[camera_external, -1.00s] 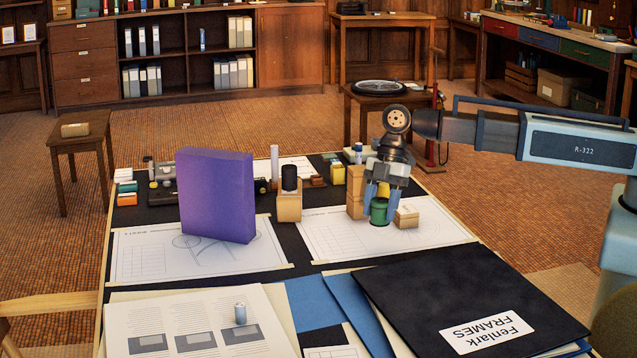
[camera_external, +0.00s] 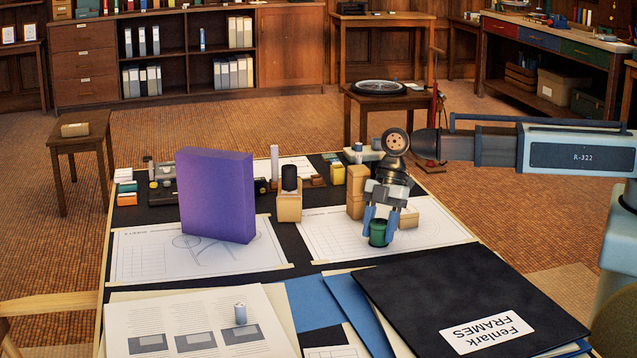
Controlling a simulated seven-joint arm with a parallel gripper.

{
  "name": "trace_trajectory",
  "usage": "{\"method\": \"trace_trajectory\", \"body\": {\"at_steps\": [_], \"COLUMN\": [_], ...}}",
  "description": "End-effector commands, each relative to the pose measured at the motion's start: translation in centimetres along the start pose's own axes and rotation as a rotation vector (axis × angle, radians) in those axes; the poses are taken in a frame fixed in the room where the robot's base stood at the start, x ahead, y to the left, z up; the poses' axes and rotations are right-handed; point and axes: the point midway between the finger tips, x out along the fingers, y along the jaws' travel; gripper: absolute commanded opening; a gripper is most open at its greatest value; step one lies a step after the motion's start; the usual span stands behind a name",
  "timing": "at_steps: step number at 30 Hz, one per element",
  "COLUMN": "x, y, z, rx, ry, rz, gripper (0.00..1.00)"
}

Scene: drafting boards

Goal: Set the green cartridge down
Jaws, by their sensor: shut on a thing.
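The green cartridge (camera_external: 378,233) is a short dark green cylinder, upright, over the right drawing sheet (camera_external: 325,243). My gripper (camera_external: 379,231) points down with its blue fingers on either side of the cartridge, shut on it. The cartridge is at or just above the sheet; I cannot tell whether its base touches. Part of its sides is hidden by the fingers.
A black-capped wooden bottle (camera_external: 289,200) and a tall purple box (camera_external: 216,195) stand further left. A black folder (camera_external: 460,295) lies in front.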

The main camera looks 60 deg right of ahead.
Motion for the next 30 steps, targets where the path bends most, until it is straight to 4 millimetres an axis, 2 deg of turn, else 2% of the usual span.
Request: {"method": "trace_trajectory", "body": {"at_steps": [1,8,20,30], "x": [0.0,0.0,-0.7,-5.6], "y": [0.0,0.0,0.0,0.1], "z": [0.0,0.0,-0.1,-0.1], "rx": [0.000,0.000,0.000,0.000], "ry": [0.000,0.000,0.000,0.001], "rz": [0.000,0.000,0.001,0.003], "gripper": [0.53,0.75,0.75,0.75]}}
